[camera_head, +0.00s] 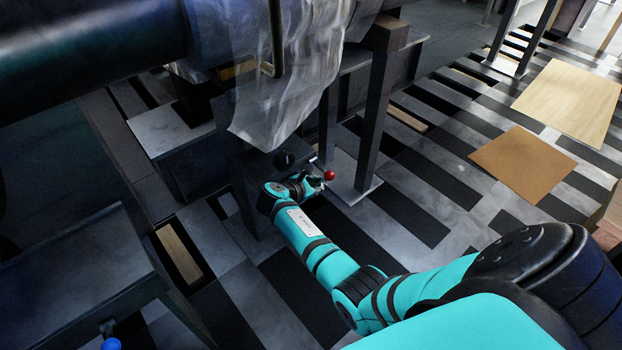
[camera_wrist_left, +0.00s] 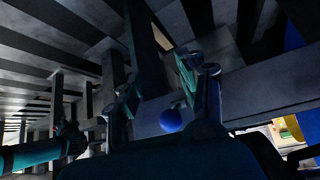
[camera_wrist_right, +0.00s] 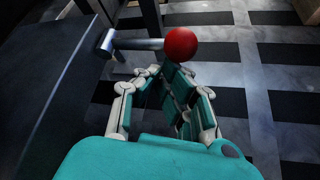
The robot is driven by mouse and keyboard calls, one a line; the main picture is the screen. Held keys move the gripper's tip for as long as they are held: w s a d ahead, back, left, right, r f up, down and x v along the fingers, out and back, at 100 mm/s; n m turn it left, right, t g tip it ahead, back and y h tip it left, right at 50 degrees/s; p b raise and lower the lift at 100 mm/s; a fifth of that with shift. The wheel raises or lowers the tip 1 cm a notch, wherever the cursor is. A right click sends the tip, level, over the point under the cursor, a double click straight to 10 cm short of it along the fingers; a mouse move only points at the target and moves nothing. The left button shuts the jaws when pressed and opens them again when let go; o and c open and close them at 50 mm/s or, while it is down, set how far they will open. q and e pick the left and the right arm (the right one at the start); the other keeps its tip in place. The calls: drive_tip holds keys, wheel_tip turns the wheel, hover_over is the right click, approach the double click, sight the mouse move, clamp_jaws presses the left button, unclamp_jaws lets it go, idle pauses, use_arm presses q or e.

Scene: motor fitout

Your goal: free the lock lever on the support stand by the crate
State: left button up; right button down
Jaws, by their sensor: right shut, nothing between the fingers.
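A lock lever with a red ball knob (camera_head: 329,175) sticks out from a dark support stand under the wrapped motor. A second, blue ball knob (camera_head: 111,344) is at the lower left. It shows between the spread fingers of my left gripper (camera_wrist_left: 165,85), which is open.
A large dark cylinder (camera_head: 90,45) and crumpled clear sheeting (camera_head: 285,85) hang above the stand. A dark post (camera_head: 375,110) rises just right of the red knob. A brown box edge (camera_head: 608,215), possibly the crate, is at the right. Flat boards (camera_head: 522,163) lie on the striped floor.

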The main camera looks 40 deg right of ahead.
use_arm(q)
drive_tip(key=s+a+f+g+p, duration=0.2)
drive_tip(key=s+g, duration=0.2)
drive_tip(key=s, duration=0.2)
wheel_tip(320, 180, down, 14)
drive_tip(key=s+g+y+p, duration=0.1)
drive_tip(key=p, duration=0.4)
drive_tip(key=shift+f+p, duration=0.2)
drive_tip(key=shift+p, duration=0.1)
use_arm(e)
drive_tip(key=r+n+g, duration=0.1)
drive_tip(key=r, duration=0.2)
drive_tip(key=shift+s, duration=0.2)
drive_tip(key=shift+d, duration=0.1)
